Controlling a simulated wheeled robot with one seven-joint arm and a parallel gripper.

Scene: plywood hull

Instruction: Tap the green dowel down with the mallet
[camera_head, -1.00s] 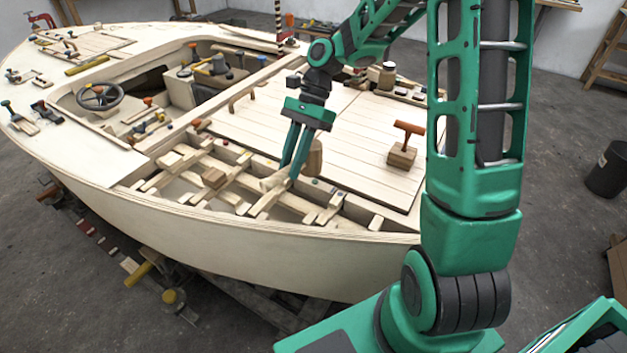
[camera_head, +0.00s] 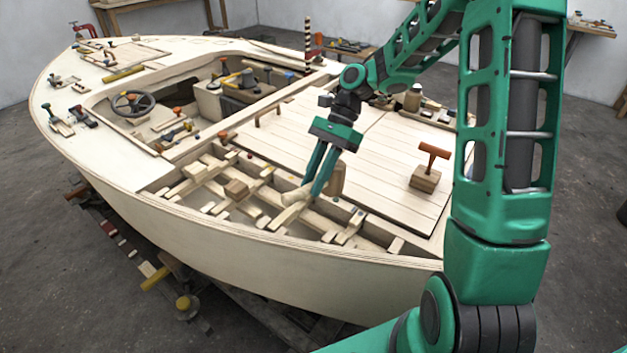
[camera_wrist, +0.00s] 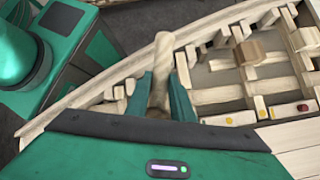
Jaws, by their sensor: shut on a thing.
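My gripper (camera_head: 315,190) is low over the open framed bay at the near end of the hull. Its fingers are shut on a pale wooden handle, which I take to be the mallet's (camera_head: 296,196). In the wrist view the handle (camera_wrist: 160,65) stands up between the fingers, its lower end hidden by my gripper. A brown rounded wooden piece (camera_head: 337,180) shows just behind the fingers, probably the mallet head. Small coloured dowel ends sit along the beam beside the bay. In the wrist view I see yellow and red ones; I cannot make out the green dowel for certain.
Crossing ribs and a loose wooden block (camera_head: 236,188) fill the bay. A planked hatch (camera_head: 380,150) lies to the right, bearing a block with an orange T-handle (camera_head: 433,158). A striped post (camera_head: 308,42) and jars (camera_head: 412,100) stand farther back. The hatch middle is clear.

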